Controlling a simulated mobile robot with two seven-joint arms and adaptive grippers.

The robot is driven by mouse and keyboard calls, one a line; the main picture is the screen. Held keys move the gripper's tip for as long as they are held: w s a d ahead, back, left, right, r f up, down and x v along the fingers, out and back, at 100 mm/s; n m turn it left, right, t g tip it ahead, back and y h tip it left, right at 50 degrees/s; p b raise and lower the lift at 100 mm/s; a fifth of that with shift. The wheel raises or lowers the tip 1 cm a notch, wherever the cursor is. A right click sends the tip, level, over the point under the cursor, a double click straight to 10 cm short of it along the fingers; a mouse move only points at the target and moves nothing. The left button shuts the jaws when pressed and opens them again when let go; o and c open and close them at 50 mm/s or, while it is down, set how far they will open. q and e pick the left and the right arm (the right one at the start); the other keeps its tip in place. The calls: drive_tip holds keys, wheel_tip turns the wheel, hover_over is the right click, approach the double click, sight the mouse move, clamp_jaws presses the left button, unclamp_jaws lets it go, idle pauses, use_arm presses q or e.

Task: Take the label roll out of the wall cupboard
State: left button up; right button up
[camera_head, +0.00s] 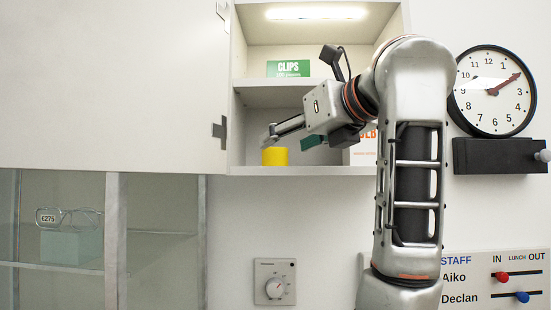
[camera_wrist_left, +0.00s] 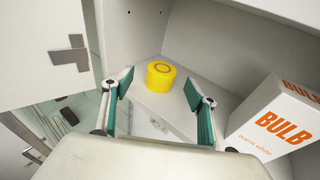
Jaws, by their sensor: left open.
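The label roll, a yellow cylinder (camera_head: 274,157), stands on the bottom board of the open wall cupboard (camera_head: 300,171), towards its left side. In the left wrist view the roll (camera_wrist_left: 160,77) shows upright in the gap between the fingertips, with clear space on both sides. My left gripper (camera_head: 289,140) reaches into the cupboard from the right, just above and beside the roll. Its teal-padded fingers (camera_wrist_left: 158,88) are spread and hold nothing. I cannot tell whether the roll's near side lies between the pads. My right gripper is not in view.
A white BULB box (camera_wrist_left: 275,117) stands right of the roll, close to the right finger. The cupboard door (camera_head: 110,90) is swung open to the left. A green CLIPS box (camera_head: 288,69) sits on the shelf above. A clock (camera_head: 492,90) hangs on the right.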

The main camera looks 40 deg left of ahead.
sight(275, 151)
use_arm(q)
drive_tip(key=shift+x, duration=0.95)
drive_tip(key=p+x, duration=0.1)
drive_tip(key=x, duration=0.3)
drive_tip(key=shift+w, duration=0.2)
drive_tip(key=shift+w+a+f, duration=0.1)
drive_tip(key=shift+a+f, duration=0.05)
drive_tip(key=shift+a, duration=0.15)
drive_tip(key=shift+d, duration=0.1)
drive_tip(key=c, duration=1.1)
drive_tip(key=shift+c, duration=0.7)
